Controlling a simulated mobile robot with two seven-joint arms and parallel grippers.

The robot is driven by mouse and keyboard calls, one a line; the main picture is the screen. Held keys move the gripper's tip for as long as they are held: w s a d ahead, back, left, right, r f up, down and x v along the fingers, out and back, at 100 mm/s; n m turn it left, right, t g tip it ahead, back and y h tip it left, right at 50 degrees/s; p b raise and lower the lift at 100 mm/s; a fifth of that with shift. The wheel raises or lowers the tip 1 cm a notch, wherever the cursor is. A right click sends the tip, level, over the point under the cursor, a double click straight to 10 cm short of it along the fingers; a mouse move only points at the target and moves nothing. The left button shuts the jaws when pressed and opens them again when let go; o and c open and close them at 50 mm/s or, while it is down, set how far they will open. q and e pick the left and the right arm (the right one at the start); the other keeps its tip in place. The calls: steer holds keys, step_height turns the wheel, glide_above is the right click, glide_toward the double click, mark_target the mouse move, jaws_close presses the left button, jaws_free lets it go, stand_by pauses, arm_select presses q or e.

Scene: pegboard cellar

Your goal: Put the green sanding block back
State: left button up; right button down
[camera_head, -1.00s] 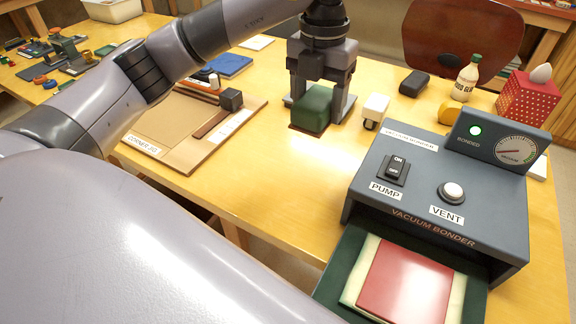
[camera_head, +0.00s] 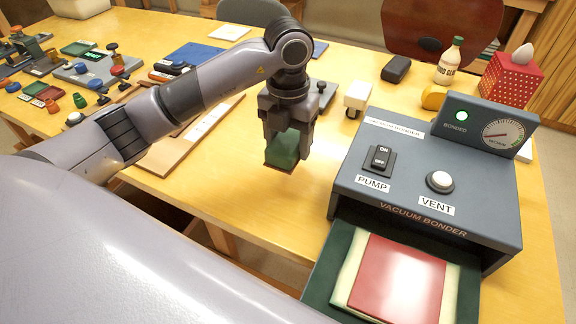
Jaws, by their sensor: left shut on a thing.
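The green sanding block (camera_head: 283,150) is between the fingers of my left gripper (camera_head: 287,140), right of the wooden board and left of the vacuum bonder. It has a brown underside layer. The fingers point down and are shut on its sides. I cannot tell clearly how far its base is above the table. My right gripper is not in view.
The vacuum bonder (camera_head: 425,185) fills the right side, with a red panel (camera_head: 398,280) in front. A white block (camera_head: 357,97) and dark block (camera_head: 396,69) stand behind. The wooden board (camera_head: 170,157) lies partly behind my arm. Clear table lies before the gripper.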

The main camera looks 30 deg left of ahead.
mark_target(288, 138)
arm_select(q)
steer(key=shift+f, duration=3.55)
steer(key=shift+f, duration=0.1)
steer(key=o, duration=1)
step_height(288, 138, up, 12)
steer(key=shift+r, duration=0.15)
